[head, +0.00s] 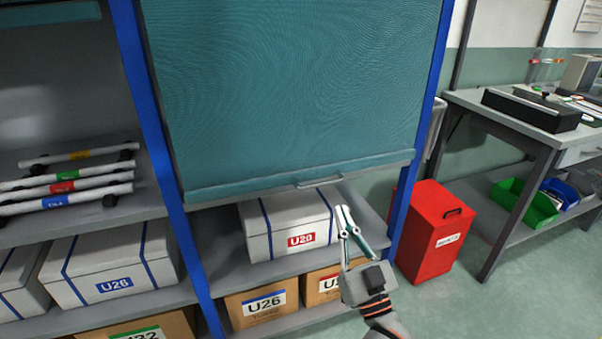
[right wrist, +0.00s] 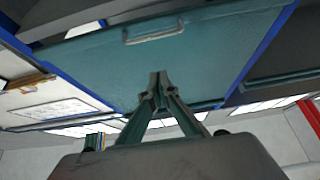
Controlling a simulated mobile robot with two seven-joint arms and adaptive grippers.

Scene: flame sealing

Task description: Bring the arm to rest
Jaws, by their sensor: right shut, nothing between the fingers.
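My right gripper (head: 341,208) is shut and empty. In the head view it points up in front of the shelf, beside the white U20 box (head: 288,240) and below the handle of the teal shutter (head: 290,90). It looks apart from the handle (head: 320,181). In the right wrist view the gripper's fingertips (right wrist: 159,78) meet in front of the teal shutter (right wrist: 200,62), and the handle (right wrist: 153,33) shows above them, clear of the fingers. My left gripper is not in view.
A red bin (head: 428,245) stands right of the shelf's blue post. A workbench (head: 470,98) with green and blue trays below is further right. White boxes and cartons fill the lower shelves; several white tubes (head: 70,187) lie at the left. Open floor shows at the lower right.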

